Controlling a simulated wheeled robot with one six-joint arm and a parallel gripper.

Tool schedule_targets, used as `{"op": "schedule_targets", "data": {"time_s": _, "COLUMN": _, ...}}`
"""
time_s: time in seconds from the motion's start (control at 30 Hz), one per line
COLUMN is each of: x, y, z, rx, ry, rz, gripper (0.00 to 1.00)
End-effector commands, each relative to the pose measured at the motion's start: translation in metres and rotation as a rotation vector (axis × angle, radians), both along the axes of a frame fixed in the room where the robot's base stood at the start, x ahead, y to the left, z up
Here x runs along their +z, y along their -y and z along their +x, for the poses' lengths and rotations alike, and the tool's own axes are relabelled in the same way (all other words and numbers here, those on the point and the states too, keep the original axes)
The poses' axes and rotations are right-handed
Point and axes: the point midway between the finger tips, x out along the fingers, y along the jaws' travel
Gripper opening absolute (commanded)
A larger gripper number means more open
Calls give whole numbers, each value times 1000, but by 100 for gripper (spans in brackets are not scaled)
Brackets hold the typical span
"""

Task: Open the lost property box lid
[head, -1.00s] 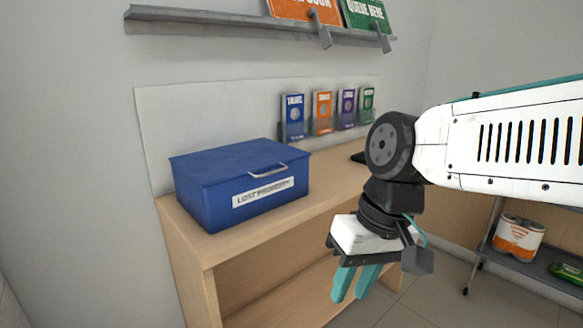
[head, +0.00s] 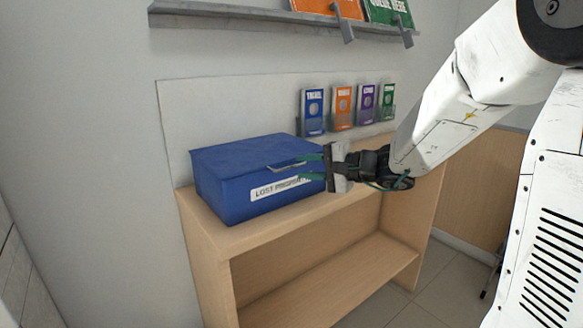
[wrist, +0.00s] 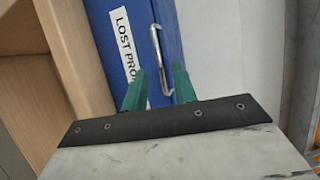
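The blue lost property box (head: 225,190) sits on the wooden counter with its lid (head: 235,152) closed. Its white label faces the front, and a metal handle (head: 284,167) sits at the lid's front edge. My gripper (head: 304,167) is at the box's front right, its teal fingers pointing toward the handle and partly covering the label. In the wrist view, my gripper (wrist: 160,72) is open, with the handle (wrist: 154,60) between the two fingers. Gaps show beside it, and I cannot tell whether either finger touches it.
The wooden counter (head: 255,237) has an open shelf below. Leaflet holders in blue (head: 314,110), orange, purple and green stand behind the box to the right. A grey wall ledge (head: 270,15) with signs is above. Space directly over the lid is clear.

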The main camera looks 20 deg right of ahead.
Motion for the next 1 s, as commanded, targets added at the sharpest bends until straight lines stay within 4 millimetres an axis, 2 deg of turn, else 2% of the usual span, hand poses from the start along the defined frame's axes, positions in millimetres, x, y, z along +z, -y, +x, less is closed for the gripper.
{"op": "schedule_targets", "data": {"time_s": 0.1, "x": -4, "y": -15, "z": 14, "rx": 5, "ry": -1, "rz": 0, "gripper": 28}}
{"op": "schedule_targets", "data": {"time_s": 0.3, "x": -8, "y": -27, "z": 30, "rx": 3, "ry": 0, "rz": 1, "gripper": 28}}
{"op": "schedule_targets", "data": {"time_s": 0.63, "x": -8, "y": -30, "z": 33, "rx": 2, "ry": -1, "rz": 0, "gripper": 28}}
{"op": "schedule_targets", "data": {"time_s": 0.73, "x": -8, "y": -30, "z": 33, "rx": 2, "ry": 0, "rz": 0, "gripper": 0}}
{"op": "schedule_targets", "data": {"time_s": 1.0, "x": -7, "y": -28, "z": 33, "rx": -1, "ry": -4, "rz": -2, "gripper": 0}}
